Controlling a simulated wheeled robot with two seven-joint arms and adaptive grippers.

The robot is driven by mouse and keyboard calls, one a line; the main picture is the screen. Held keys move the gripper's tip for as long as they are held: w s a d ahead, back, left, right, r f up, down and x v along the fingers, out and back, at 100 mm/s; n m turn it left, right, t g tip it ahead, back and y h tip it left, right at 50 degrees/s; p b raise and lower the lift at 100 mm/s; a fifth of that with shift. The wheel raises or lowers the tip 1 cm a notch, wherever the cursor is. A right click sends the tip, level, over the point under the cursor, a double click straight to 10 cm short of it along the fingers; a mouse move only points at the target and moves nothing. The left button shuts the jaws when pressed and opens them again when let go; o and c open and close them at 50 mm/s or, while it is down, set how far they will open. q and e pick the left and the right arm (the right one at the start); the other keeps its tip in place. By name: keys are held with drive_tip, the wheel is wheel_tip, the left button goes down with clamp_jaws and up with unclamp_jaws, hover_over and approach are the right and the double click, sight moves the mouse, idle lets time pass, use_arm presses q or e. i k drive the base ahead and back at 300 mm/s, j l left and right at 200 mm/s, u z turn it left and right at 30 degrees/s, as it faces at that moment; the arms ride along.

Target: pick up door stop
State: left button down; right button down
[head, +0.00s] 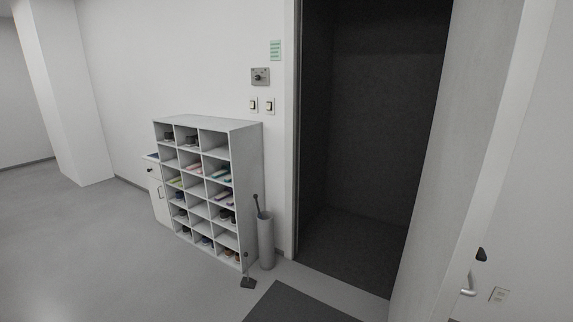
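A small dark object with a flat foot and a thin upright stem (248,282) stands on the floor in the head view, in front of the shoe rack's right corner; it looks like the door stop. It is close to the corner of the dark floor mat. Neither of my grippers is in view, and nothing is seen holding the object.
A grey shoe rack (245,180) with several shoes and a grey cylindrical stand (266,245) holding a dark-handled item are behind it. A dark mat (300,305) lies before the dark doorway (370,130). The open door (460,150) is at right. Floor at left is clear.

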sight(246, 282)
drive_tip(key=i+j+u, duration=0.15)
drive_tip(key=i+j, duration=0.2)
drive_tip(key=i+j+u, duration=0.15)
drive_tip(key=i, duration=0.3)
drive_tip(key=i+u, duration=0.3)
drive_tip(key=i, duration=0.6)
drive_tip(key=i+l+u, duration=0.3)
drive_tip(key=i+l, duration=0.2)
drive_tip(key=i+j+z, duration=0.3)
drive_tip(key=k+l, duration=0.05)
